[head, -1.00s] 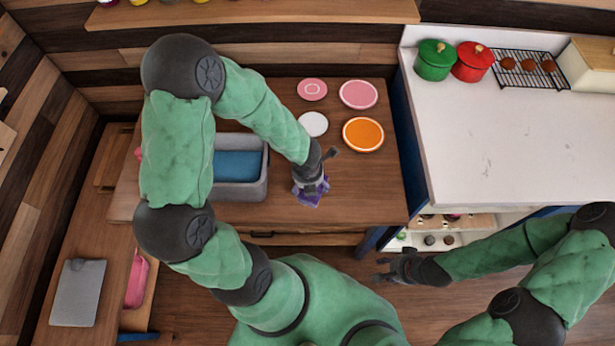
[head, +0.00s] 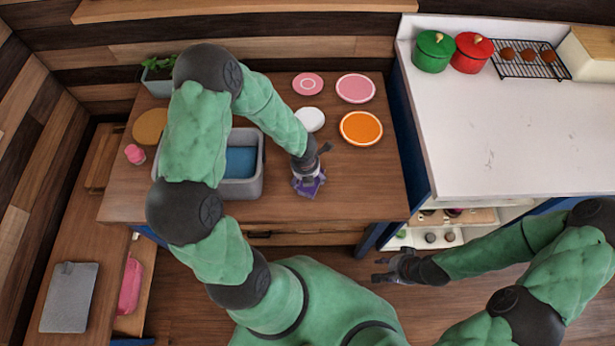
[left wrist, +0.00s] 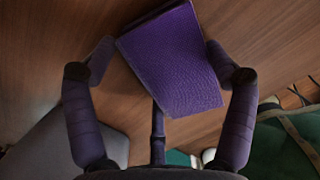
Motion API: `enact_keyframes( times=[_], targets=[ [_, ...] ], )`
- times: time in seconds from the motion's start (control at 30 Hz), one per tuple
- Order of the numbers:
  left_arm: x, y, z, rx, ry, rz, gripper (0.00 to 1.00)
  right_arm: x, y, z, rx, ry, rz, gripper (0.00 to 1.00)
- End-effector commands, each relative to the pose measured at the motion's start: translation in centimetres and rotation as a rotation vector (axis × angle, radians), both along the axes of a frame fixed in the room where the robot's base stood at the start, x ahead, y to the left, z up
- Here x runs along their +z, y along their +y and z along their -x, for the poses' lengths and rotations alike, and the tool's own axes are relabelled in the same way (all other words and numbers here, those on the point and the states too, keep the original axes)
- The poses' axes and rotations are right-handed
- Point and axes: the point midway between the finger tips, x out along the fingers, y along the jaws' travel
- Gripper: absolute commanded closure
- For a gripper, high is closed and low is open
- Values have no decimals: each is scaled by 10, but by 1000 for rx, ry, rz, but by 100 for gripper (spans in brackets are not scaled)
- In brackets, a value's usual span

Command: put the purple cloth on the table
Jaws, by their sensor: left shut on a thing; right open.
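The purple cloth (head: 308,186) is at the wooden table (head: 345,205), in front of the plates and right of the grey basin. In the left wrist view the cloth (left wrist: 175,60) looks like a folded, textured rectangle between the fingers, with table wood behind it. My left gripper (head: 308,174) is shut on the cloth, pointing down, and partly covers it in the head view. Whether the cloth touches the tabletop is hard to tell. My right gripper (head: 385,270) is open and empty, low in front of the table, away from the cloth.
A grey basin (head: 257,180) with blue inside stands left of the cloth. Pink plates (head: 355,88), an orange plate (head: 361,128) and a white dish (head: 310,119) sit behind it. A white counter (head: 500,140) is at right. The table right of the cloth is clear.

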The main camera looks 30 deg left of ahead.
Motion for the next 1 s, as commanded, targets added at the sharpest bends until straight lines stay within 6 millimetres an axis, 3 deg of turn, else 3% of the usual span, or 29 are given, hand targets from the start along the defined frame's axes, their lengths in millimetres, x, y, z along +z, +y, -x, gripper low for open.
enact_keyframes(
  times=[0.07,0.1,0.13,0.57,0.67,1.0],
  targets=[
    [1,0,0,0,1,0,46,1,0,0,0,0,0,57],
    [1,0,0,0,1,0,5,1,0,0,0,-1,0,57],
    [1,0,0,0,1,0,0,1,0,0,0,-1,0,57],
    [4,0,1,0,1,0,0,3,0,0,0,-1,0,57],
    [15,-1,2,-1,1,0,0,9,0,0,0,0,0,57],
    [81,-2,11,0,-1,0,0,45,0,0,0,-1,0,57]
  ],
)
